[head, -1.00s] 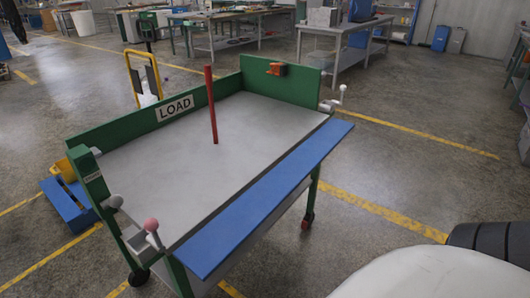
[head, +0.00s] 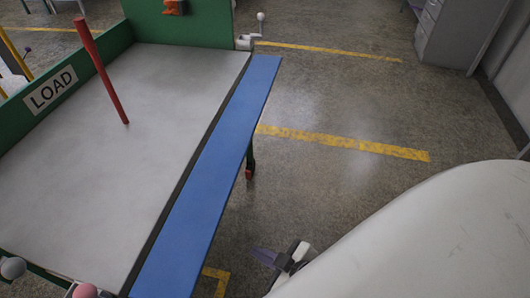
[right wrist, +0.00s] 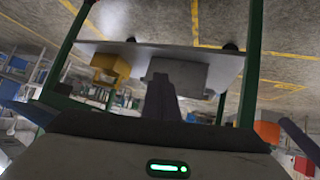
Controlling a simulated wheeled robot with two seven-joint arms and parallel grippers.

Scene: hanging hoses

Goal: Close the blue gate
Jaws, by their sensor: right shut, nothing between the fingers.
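The blue gate (head: 212,170) is a long flat panel along the right edge of the cart's grey deck (head: 110,160). It is folded outward, not standing upright like the green walls. A white-knobbed latch (head: 246,41) is at its far end, and a pink knob (head: 84,291) shows at its near end. My right gripper (head: 262,256) is shut and empty, to the right of the gate and apart from it, over the floor. Its fingers (right wrist: 162,98) also show in the right wrist view, pointing toward the cart's underside. My left gripper is out of view.
A red post (head: 103,72) stands on the deck. A green wall with a LOAD sign (head: 50,90) borders the left. In the right wrist view, a yellow box (right wrist: 110,67) and a grey box (right wrist: 180,74) show at the cart's lower shelf.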

